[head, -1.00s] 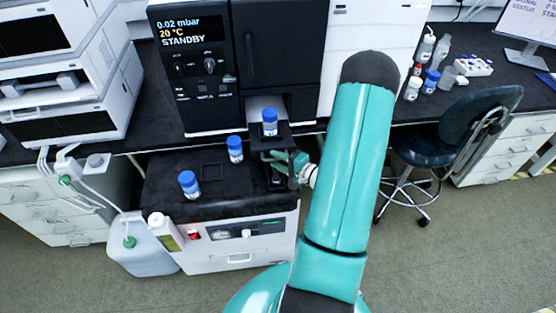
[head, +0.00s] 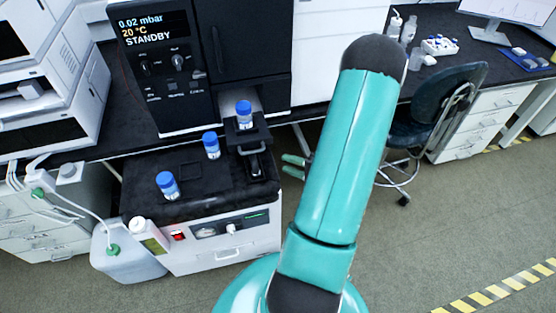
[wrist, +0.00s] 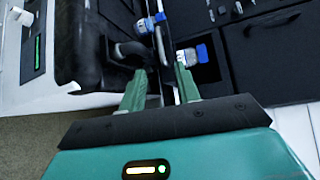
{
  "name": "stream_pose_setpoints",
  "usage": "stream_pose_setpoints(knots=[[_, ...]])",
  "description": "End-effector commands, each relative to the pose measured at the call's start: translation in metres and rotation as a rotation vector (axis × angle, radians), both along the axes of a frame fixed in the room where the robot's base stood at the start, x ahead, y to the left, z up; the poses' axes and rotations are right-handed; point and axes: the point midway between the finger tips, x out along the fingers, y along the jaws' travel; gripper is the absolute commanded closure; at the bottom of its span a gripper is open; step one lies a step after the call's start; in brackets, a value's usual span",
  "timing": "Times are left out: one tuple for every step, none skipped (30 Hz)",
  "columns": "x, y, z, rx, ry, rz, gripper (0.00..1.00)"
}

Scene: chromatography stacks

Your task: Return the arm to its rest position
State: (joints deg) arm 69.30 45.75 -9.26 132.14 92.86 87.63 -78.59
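My teal arm rises through the right of the middle in the head view. My gripper (head: 291,166) shows beside it, just right of the black stand, with its two green fingers apart and nothing between them. The wrist view also shows the gripper (wrist: 158,82) with spread, empty fingers. A blue-capped bottle (head: 244,115) stands upright on the black stand (head: 262,132) at the machine's opening. Two more blue-capped bottles, a middle one (head: 211,145) and a left one (head: 167,186), stand on the black-topped cart unit. My wrist is hidden behind my arm.
The black machine (head: 180,65) reading STANDBY stands behind the cart unit (head: 225,243). A white jug (head: 127,258) stands at its left. A dark chair (head: 440,105) is to the right beyond my arm. Open floor (head: 430,240) lies at the lower right.

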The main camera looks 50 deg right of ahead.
Motion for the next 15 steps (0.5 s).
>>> stream_pose_setpoints(knots=[[-0.0035, -0.0007, 0.0006, 0.000, 0.000, -0.001, 0.67], [-0.0049, -0.0009, 0.0008, 0.000, 0.000, 0.000, 0.67], [-0.0062, -0.0009, 0.0009, 0.000, 0.000, 0.000, 0.67], [-0.0068, -0.0009, 0.0010, 0.000, 0.000, 0.001, 0.67], [-0.0070, -0.0010, 0.0011, 0.000, 0.000, 0.001, 0.67], [-0.0071, -0.0010, 0.0011, 0.000, 0.000, 0.001, 0.67], [-0.0070, -0.0010, 0.0011, 0.000, 0.000, 0.001, 0.67], [-0.0070, -0.0010, 0.0011, 0.000, 0.000, 0.001, 0.67], [-0.0069, -0.0010, 0.0010, 0.000, 0.000, 0.001, 0.67], [-0.0068, -0.0010, 0.0010, 0.000, 0.000, 0.001, 0.67], [-0.0068, -0.0010, 0.0010, 0.000, 0.000, 0.001, 0.67], [-0.0067, -0.0010, 0.0010, 0.000, 0.000, 0.001, 0.67], [-0.0067, -0.0010, 0.0010, 0.000, 0.000, 0.001, 0.67], [-0.0067, -0.0010, 0.0010, 0.000, 0.000, 0.001, 0.67], [-0.0066, -0.0010, 0.0010, 0.000, 0.000, 0.001, 0.67]])
